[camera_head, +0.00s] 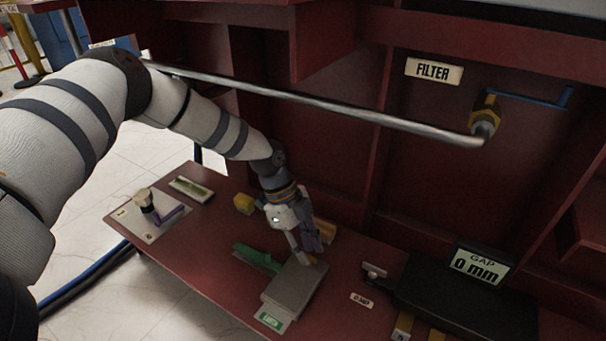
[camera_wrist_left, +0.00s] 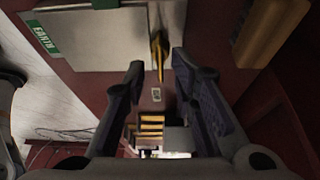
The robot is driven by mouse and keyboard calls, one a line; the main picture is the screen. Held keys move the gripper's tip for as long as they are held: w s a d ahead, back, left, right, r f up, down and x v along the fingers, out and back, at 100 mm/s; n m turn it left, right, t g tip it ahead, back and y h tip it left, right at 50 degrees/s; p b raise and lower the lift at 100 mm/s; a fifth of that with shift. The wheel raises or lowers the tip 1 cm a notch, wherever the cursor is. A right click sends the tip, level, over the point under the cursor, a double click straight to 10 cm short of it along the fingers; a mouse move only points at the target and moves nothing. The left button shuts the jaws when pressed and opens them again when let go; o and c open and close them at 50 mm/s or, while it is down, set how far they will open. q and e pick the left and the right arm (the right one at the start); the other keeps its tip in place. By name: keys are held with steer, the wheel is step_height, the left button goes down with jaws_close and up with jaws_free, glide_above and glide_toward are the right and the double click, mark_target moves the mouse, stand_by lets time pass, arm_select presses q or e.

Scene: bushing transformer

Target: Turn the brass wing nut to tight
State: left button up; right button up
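The brass wing nut (camera_wrist_left: 160,52) shows in the left wrist view as a narrow yellow piece at the edge of a grey block (camera_wrist_left: 98,38). In the head view, a small yellowish bit of it (camera_head: 312,260) shows at the far edge of the grey block (camera_head: 297,287), mostly hidden by my fingers. My left gripper (camera_head: 307,250) reaches down to it. In the wrist view its two fingers (camera_wrist_left: 157,66) are apart, with the wing nut near the gap between their tips. Contact cannot be told. My right gripper is not in view.
A green EARTH label (camera_head: 270,321) and a green bar (camera_head: 258,258) are at the grey block. A black GAP display reading 0 mm (camera_head: 478,267) stands right. A long metal rod (camera_head: 330,103) crosses above the bench. A yellow block (camera_head: 244,203) lies behind.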

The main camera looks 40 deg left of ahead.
arm_select(q)
steer(key=v, duration=1.1)
